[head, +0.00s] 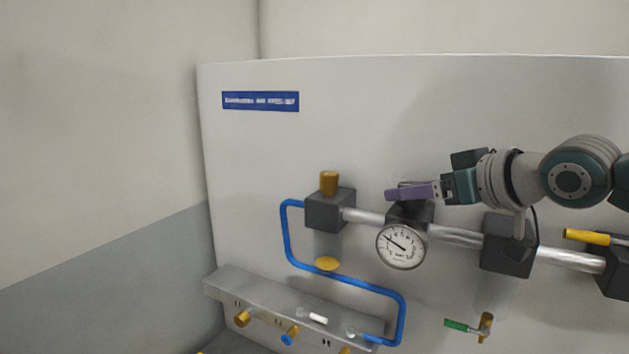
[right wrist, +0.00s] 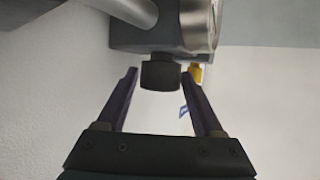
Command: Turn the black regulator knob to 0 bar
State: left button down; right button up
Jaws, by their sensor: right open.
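The black regulator knob (right wrist: 161,72) shows in the right wrist view below a grey block. My right gripper (head: 408,192) is open, its purple fingers on either side of the knob, with a visible gap on each side. The fingertips (right wrist: 160,78) reach about level with the knob. In the head view the gripper hides the knob on top of the dark regulator block (head: 424,215). The round white pressure gauge (head: 401,246) sits on the block's front; its needle lies on a slant, the figures too small to read. My left gripper is not in view.
A silver pipe (head: 455,236) links the dark blocks along the white panel (head: 245,170). A yellow-handled valve (head: 588,237) is at right. A blue hose (head: 287,235) runs to the grey manifold (head: 262,296). A green-handled valve (head: 463,327) is below.

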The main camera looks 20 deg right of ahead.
jog(key=shift+w+f, duration=0.15)
jog(key=shift+w, duration=0.25)
grip_shut()
jog(key=b, duration=0.3)
jog(key=n+y+b, duration=0.1)
jog(key=b, duration=0.3)
jog(key=shift+w+f, duration=0.1)
jog(key=shift+f, duration=0.15)
jog(key=shift+r+n+y+b, duration=0.2)
jog(key=shift+n+y+b, duration=0.1)
jog(key=shift+y+b, duration=0.2)
jog(key=shift+a+r, duration=0.1)
jog(key=shift+r, duration=0.05)
grip_release()
